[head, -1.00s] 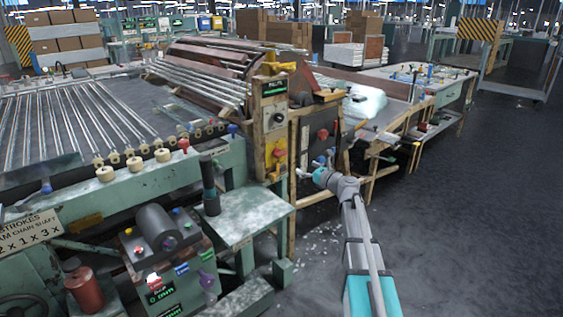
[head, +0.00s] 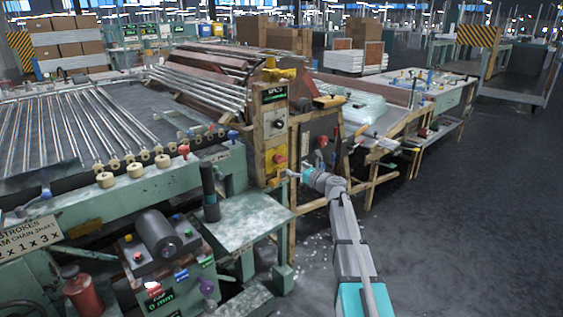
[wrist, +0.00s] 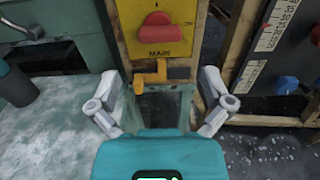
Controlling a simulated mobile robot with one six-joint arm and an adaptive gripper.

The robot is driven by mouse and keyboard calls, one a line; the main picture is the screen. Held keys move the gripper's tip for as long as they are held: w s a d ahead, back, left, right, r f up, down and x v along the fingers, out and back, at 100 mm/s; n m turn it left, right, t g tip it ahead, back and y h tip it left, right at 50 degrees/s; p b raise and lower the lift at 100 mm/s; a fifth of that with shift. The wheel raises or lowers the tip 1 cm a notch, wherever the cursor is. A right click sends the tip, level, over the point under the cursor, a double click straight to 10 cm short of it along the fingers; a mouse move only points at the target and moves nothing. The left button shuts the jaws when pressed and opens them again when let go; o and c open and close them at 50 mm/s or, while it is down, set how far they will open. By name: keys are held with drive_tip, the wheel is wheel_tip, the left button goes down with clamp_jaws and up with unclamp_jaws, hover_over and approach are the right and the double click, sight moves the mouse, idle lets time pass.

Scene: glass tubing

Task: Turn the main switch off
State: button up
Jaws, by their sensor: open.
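The main switch is a yellow panel marked MAIN with a red knob (wrist: 156,32) in the wrist view. An orange-yellow lever or hasp (wrist: 150,76) sits just below the panel. In the head view the main switch (head: 277,158) is on the wooden post below a dial and a small display. My gripper (wrist: 160,108) is open and empty, its two fingers spread either side of the post below the panel. In the head view my gripper (head: 290,174) is close to the post's right side. I cannot tell whether it touches anything.
A panel with a ruler scale and a blue knob (wrist: 286,85) stands right of the post. A green-grey table (head: 240,215) is at the left below the switch. A green control box (head: 165,265) stands in front. The floor at the right is clear.

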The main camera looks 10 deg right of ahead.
sight(283, 161)
drive_tip(key=x, duration=0.8)
drive_tip(key=shift+w+a, duration=0.2)
drive_tip(key=shift+w, duration=0.05)
drive_tip(key=c, duration=1)
